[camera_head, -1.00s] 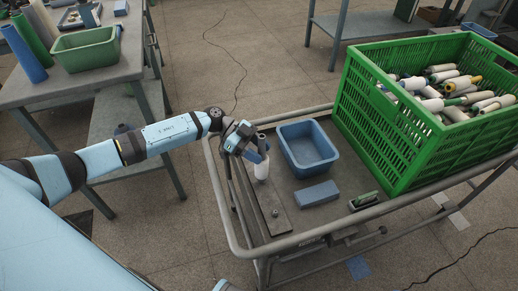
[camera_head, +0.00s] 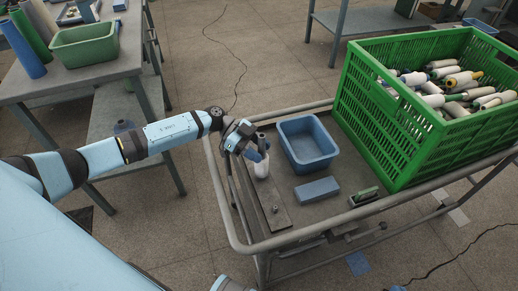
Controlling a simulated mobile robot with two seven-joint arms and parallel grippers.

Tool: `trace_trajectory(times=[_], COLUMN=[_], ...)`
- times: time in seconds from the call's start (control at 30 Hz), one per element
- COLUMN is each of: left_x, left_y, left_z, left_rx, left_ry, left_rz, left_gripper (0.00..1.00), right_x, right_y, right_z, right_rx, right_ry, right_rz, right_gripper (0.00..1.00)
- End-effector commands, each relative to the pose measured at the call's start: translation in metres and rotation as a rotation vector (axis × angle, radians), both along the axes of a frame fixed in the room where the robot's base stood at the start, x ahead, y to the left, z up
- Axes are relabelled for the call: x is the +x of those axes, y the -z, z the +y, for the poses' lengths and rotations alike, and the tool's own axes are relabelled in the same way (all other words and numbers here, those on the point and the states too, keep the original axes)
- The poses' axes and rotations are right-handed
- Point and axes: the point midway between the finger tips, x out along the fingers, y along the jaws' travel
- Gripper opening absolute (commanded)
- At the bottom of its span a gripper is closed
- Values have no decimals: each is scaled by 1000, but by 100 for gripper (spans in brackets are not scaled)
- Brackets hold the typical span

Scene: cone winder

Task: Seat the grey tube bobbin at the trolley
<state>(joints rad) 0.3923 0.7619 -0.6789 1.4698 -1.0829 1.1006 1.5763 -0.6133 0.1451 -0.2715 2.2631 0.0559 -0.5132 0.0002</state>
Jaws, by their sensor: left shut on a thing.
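My left gripper (camera_head: 257,152) is over the left end of the trolley (camera_head: 237,243), shut on a bobbin (camera_head: 262,169). The bobbin has white yarn low down and a dark grey tube end sticking up above the fingers. It stands about upright over a flat grey board (camera_head: 280,222) on the trolley. Whether its foot touches the board or sits around a peg I cannot tell. A short bare peg (camera_head: 275,209) stands on the board nearer the front.
A blue bin (camera_head: 308,145) stands right of the bobbin, with a blue block (camera_head: 317,190) in front. A green crate (camera_head: 400,135) of several bobbins fills the right. A tube rail surrounds the trolley. A table (camera_head: 110,70) with a green tub (camera_head: 85,47) is at left.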

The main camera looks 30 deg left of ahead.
Motion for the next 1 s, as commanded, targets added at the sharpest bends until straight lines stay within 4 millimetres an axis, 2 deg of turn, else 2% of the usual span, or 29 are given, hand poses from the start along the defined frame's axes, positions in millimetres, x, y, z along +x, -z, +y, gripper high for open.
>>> trace_trajectory(times=[0.6, 0.63, 0.73, 1.0], left_x=[0, 0, 0, 0], left_y=[7, 7, 7, 8], left_z=[0, 0, 0, 0], left_rx=[0, 0, 0, 0], left_ry=[0, 0, 0, 0], left_rz=[0, 0, 0, 0], left_gripper=[22, 51, 74, 77], right_x=[0, 0, 0, 0], right_y=[-4, -4, -4, -5], right_z=[0, 0, 0, 1], right_rx=[-2, -2, 0, 4], right_ry=[-1, -1, 0, 3], right_rz=[0, -1, 0, 0], right_gripper=[0, 0, 0, 0])
